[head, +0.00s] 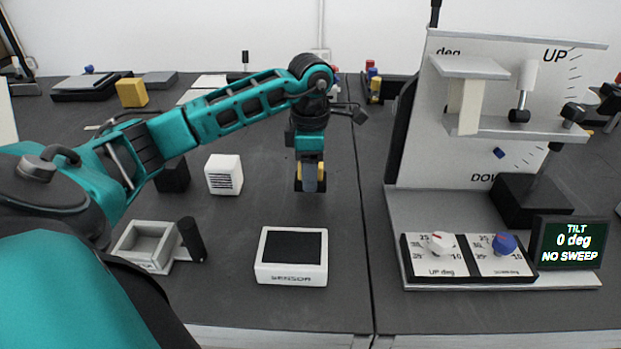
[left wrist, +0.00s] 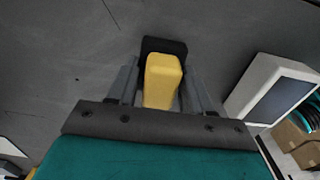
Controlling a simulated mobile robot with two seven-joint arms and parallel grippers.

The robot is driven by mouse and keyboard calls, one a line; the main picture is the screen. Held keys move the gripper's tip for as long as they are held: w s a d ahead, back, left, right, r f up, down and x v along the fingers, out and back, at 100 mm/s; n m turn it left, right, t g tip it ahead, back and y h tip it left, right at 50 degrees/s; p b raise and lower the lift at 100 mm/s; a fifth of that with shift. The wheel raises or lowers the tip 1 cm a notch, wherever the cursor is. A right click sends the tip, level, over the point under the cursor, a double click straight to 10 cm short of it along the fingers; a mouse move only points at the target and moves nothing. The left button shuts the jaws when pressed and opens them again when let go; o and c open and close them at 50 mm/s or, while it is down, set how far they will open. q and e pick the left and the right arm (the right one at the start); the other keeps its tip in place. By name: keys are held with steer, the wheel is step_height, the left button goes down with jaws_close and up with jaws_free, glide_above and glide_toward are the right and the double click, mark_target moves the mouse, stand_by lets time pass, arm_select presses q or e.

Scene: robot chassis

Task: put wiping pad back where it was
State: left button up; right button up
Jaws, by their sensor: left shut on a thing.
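My left gripper (head: 310,184) is above the middle of the dark table, pointing down. It is shut on the wiping pad, a yellow block with a black part at its far end. In the left wrist view the pad (left wrist: 162,80) sits between the two grey fingers of the left gripper (left wrist: 161,88). In the head view, yellow edges of the pad (head: 298,174) show beside a finger. I cannot tell whether the pad touches the table. My right gripper is not in view.
A white sensor box (head: 291,257) stands nearer me. To the left are an empty open tray (head: 145,247), a black cylinder (head: 192,240), a white vented cube (head: 223,175) and a black block (head: 172,176). The tilt rig (head: 440,215) stands right. Table around the gripper is clear.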

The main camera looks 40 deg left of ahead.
arm_select(q)
steer(key=shift+f, duration=0.95)
steer(key=o, duration=0.5)
steer(key=shift+f, duration=0.2)
steer(key=o, duration=0.5)
steer(key=shift+r, duration=0.1)
